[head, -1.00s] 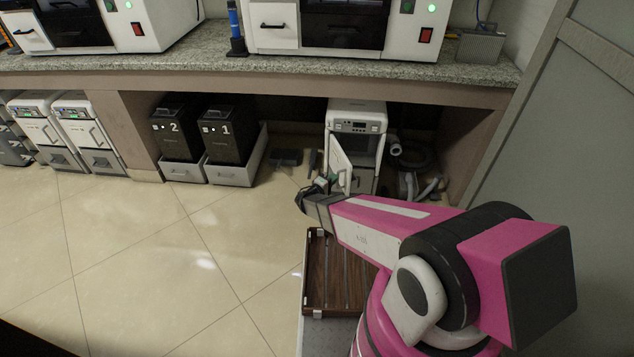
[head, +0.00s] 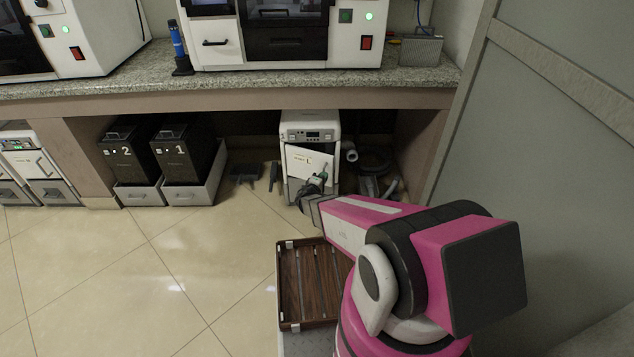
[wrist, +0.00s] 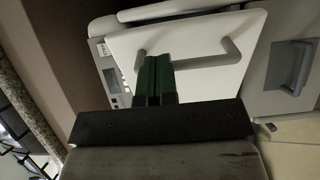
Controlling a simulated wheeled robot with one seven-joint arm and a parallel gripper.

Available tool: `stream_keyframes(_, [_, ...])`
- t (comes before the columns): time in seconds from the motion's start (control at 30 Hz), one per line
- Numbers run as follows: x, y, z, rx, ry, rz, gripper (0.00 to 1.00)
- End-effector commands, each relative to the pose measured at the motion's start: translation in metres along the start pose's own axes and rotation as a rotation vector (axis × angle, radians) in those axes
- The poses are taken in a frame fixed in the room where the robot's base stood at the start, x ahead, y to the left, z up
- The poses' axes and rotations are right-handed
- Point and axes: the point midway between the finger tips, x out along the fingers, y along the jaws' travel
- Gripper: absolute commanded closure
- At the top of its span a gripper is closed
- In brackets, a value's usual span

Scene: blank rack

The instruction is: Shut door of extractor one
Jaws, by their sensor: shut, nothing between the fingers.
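The extractor (head: 310,118) is a white upright unit on the floor under the counter, with a control panel at its top. Its white door (head: 300,158) covers most of the front but looks slanted, a little ajar. In the wrist view the door (wrist: 215,85) fills the middle, with its grey bar handle (wrist: 230,52). My gripper (head: 321,176) is in front of the door's lower part. Its dark green fingers (wrist: 155,72) are shut with nothing between them, and lie in front of the door beside the handle. Whether they touch the door cannot be told.
Black boxes marked 2 (head: 128,153) and 1 (head: 187,153) stand in grey trays to the left. Coiled hoses (head: 375,165) lie right of the extractor. The granite counter (head: 240,84) overhangs it. A grey panel (head: 545,150) closes off the right. Floor (head: 130,260) at left is clear.

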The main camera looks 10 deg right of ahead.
Motion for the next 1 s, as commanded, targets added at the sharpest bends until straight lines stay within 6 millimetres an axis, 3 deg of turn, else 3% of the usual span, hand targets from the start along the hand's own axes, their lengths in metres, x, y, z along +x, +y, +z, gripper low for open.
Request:
stream_keyframes(0.6, [0.081,-0.001,0.002,0.001,0.01,0.0,1.0])
stream_keyframes(1.0, [0.099,0.0,-0.003,0.002,0.01,0.003,1.0])
